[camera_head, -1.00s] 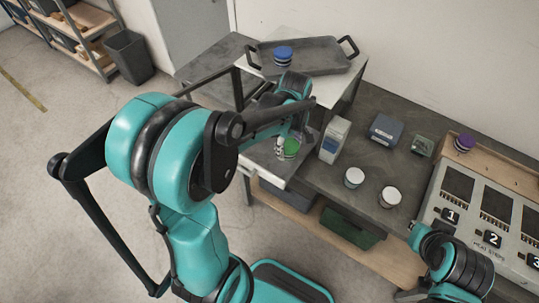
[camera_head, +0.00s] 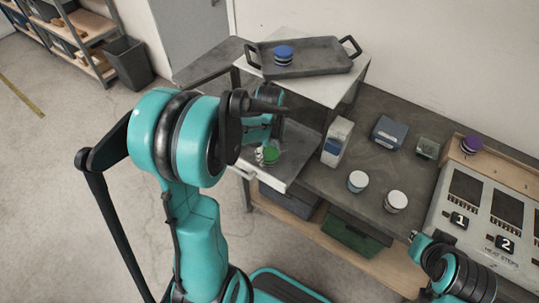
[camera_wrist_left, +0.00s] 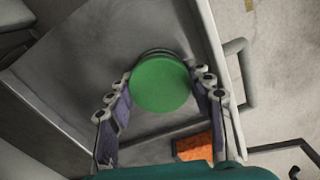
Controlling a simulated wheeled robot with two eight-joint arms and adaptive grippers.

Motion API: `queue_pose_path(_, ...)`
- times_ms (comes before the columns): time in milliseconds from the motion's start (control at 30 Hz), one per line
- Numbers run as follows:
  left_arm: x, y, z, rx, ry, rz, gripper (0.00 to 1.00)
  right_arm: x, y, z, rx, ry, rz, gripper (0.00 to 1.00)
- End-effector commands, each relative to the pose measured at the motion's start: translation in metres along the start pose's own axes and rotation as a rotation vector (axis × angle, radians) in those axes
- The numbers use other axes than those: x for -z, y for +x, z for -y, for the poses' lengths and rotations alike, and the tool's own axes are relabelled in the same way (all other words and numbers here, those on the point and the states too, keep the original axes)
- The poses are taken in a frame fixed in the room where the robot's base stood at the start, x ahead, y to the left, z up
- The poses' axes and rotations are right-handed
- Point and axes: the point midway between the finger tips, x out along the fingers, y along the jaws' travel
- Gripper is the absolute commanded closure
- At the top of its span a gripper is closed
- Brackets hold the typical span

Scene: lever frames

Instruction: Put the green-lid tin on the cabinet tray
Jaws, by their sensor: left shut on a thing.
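The green-lid tin (camera_head: 271,155) is at the open drawer (camera_head: 292,172) of the cabinet. My left gripper (camera_head: 265,154) is shut on it; in the left wrist view the two fingers (camera_wrist_left: 164,88) hold it from both sides. The round green lid (camera_wrist_left: 161,84) faces the wrist camera and hides most of the body. I cannot tell whether its base touches the drawer floor. The dark cabinet tray (camera_head: 318,62), with two black handles, lies on the cabinet top (camera_head: 345,90). My right arm shows at lower right, its gripper out of view.
A blue-lid tin (camera_head: 284,55) stands on the tray's left part; its right part is bare. The cabinet top overhangs behind the drawer. A white-and-blue carton (camera_head: 337,142), two white-lid tins (camera_head: 358,181) (camera_head: 395,201) and a blue-grey box (camera_head: 389,132) stand on the bench.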

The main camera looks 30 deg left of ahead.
Motion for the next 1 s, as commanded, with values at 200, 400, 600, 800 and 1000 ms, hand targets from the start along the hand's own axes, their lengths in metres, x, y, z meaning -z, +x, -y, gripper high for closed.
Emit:
queue_pose_path(200,0.0,0.003,0.0,0.0,0.0,0.0,0.33,-0.002,0.002,0.0,0.0,0.0,0.0,1.0)
queue_pose_path(400,0.0,0.003,0.0,0.0,0.0,0.0,0.28,-0.001,0.002,0.0,0.0,0.0,0.0,1.0)
queue_pose_path(600,0.0,-0.001,0.0,0.0,0.0,0.0,0.28,0.001,-0.001,0.0,0.0,0.0,0.0,1.0)
queue_pose_path(800,0.0,-0.035,0.0,0.0,0.0,0.0,0.28,0.009,-0.013,0.0,0.0,0.0,0.0,1.0)
queue_pose_path(1000,0.0,-0.081,0.0,0.0,0.0,0.0,0.28,0.019,-0.026,0.0,0.0,0.0,0.0,1.0)
